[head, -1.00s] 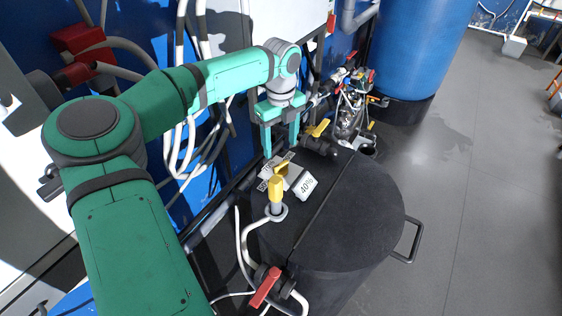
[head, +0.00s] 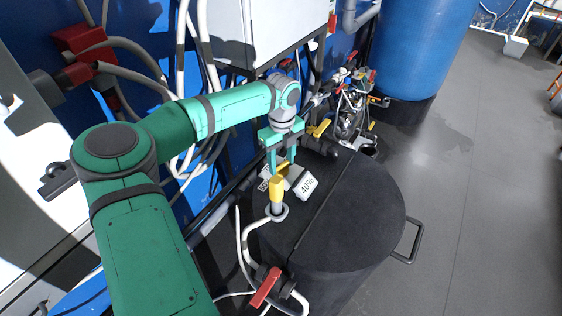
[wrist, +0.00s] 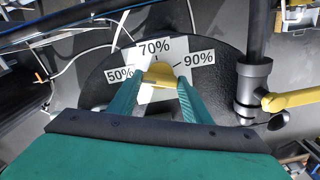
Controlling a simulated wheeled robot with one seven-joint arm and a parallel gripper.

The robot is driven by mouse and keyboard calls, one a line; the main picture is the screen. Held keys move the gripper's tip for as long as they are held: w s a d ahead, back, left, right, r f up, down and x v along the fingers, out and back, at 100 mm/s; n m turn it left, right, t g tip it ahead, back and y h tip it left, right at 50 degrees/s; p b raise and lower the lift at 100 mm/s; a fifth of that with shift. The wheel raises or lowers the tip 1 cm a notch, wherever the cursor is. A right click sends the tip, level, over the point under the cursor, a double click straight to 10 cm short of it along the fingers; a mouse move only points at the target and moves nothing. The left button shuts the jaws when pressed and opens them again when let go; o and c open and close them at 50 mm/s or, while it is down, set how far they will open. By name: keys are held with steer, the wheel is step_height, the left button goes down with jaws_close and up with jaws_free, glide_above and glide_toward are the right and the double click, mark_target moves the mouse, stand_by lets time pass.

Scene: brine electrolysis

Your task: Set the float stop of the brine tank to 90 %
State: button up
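The brine tank (head: 350,215) is a black round tank with a dark lid. Its float stop is a yellow piece (wrist: 160,74) on a scale with white labels reading 50%, 70% (wrist: 154,47) and 90% (wrist: 198,58). In the wrist view it lies below the 70% label, between 50% and 90%. The fingers partly cover the scale.
An upright yellow handle (head: 276,190) stands close in front of my gripper. A grey pipe fitting with a yellow lever (wrist: 290,100) is to the right in the wrist view. A red-handled valve (head: 265,287) and hoses are at the front. Grey floor lies open to the right.

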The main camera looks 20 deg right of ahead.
steer(key=c, duration=0.5)
steer(key=shift+o, duration=0.2)
steer(key=m, duration=1.3)
steer(key=shift+m, duration=0.3)
steer(key=m, duration=1)
steer(key=shift+d+m, duration=0.1)
steer(key=shift+m, duration=2)
steer(key=shift+s, duration=0.1)
